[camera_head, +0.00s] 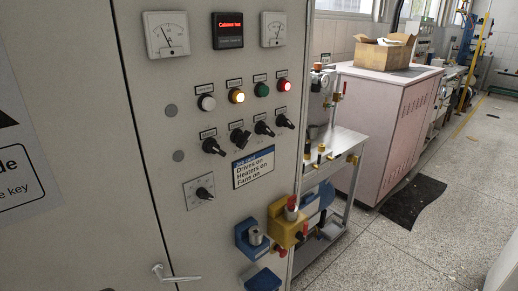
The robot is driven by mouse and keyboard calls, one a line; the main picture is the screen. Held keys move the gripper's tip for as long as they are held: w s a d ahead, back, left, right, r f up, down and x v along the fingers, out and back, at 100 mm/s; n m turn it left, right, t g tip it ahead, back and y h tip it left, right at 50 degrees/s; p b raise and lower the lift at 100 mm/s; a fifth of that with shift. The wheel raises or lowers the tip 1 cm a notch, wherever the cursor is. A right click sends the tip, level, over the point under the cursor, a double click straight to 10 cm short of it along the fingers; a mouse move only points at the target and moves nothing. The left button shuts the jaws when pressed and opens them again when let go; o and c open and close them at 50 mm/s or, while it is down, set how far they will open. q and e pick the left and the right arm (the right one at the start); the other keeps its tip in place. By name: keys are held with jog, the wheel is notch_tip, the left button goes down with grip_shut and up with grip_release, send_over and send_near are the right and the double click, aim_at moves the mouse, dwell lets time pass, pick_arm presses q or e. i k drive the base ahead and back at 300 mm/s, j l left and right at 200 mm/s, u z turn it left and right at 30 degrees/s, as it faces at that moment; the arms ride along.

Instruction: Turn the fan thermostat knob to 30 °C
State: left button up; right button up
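A grey control cabinet (150,110) fills the left and middle of the view. Low on its panel, a black knob (204,193) sits on a square light plate with scale marks. It looks like the thermostat knob, but its lettering and exact setting are too small to read. Several black selector switches, among them one at the left of the row (212,146), sit above it. A label (253,167) beside the knob reads "Drives on, Heaters on, Fans on". Neither of my grippers is in view, and nothing touches the knob.
A door handle (172,273) sticks out at lower left. Blue and yellow sockets (284,231) project from the panel's lower right. Gauges, a red-lettered display (228,30) and lamps are above. A pink cabinet (392,120) with an open cardboard box stands behind. The floor at right is mostly clear.

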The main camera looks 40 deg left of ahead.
aim_at(203, 193)
jog(key=u, duration=1.85)
jog(key=l, duration=0.1)
